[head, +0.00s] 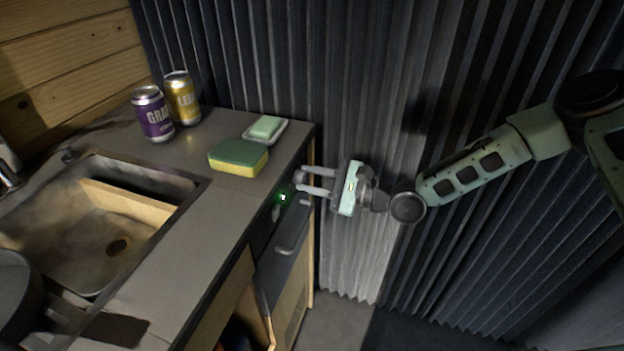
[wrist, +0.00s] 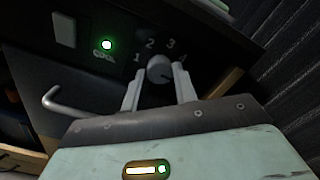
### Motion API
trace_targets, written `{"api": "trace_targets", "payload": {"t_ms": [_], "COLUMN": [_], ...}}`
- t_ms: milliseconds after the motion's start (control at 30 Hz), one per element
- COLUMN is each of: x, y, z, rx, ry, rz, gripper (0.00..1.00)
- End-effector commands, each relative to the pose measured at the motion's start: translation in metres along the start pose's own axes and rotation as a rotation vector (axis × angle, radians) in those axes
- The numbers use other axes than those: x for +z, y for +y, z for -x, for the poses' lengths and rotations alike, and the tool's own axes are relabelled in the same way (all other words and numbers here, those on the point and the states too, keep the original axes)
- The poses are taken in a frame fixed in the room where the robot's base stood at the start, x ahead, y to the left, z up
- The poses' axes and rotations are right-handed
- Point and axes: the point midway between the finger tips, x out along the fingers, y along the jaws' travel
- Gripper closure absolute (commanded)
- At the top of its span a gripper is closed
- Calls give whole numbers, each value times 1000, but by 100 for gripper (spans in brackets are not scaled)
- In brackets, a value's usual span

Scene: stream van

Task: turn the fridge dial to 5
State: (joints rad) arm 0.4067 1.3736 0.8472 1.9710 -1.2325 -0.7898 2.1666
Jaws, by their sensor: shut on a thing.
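The fridge dial (wrist: 159,69) is a small round grey knob on the dark control panel, seen in the wrist view. The numbers 1, 2, 3 and 4 show around it; a 5 cannot be made out. My gripper (wrist: 157,84) has one finger on each side of the knob and is shut on it. I cannot clearly read which number the dial points to. In the head view my gripper (head: 301,181) reaches the fridge front from the right, and its fingertips hide the dial.
A green light (wrist: 107,45) glows beside the dial. A bar handle (head: 292,236) sits below the panel. The counter above holds a sponge (head: 238,157), a soap dish (head: 281,138), two cans (head: 152,115) and a sink (head: 100,215). A corrugated wall (head: 365,90) stands behind.

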Motion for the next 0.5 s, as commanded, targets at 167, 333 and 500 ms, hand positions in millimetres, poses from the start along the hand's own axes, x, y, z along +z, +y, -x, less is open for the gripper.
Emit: {"api": "trace_targets", "payload": {"t_ms": [167, 333, 500], "x": [-1, -1, 0], "y": [1, 1, 0], "z": [1, 0, 0], "rx": [2, 1, 1], "ry": [3, 2, 1], "rz": [-3, -1, 0], "gripper": [66, 50, 50]}}
